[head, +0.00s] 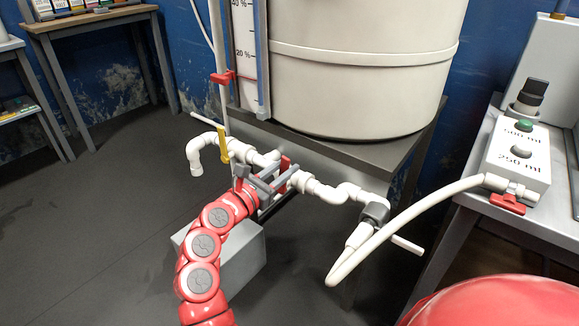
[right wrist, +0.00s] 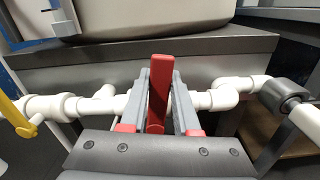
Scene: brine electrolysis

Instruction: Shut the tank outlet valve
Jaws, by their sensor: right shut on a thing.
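The tank (head: 360,85) is a large white drum on a dark stand. A white outlet pipe (head: 325,190) runs below the tabletop edge and shows in the right wrist view (right wrist: 228,96). The red valve handle (right wrist: 159,92) stands upright in the right wrist view, crosswise to the pipe. My right gripper (right wrist: 160,105) has one grey finger on each side of the handle and is shut on it. In the head view the gripper (head: 268,178) is at the pipe and hides most of the handle (head: 286,162). My left gripper is out of view.
A yellow-handled valve (head: 222,142) is on the left pipe branch. A white hose (head: 400,212) runs from the right pipe end to a box with a red tap (head: 507,203) on the right table (head: 468,215). A grey block (head: 245,255) sits on the floor behind my arm.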

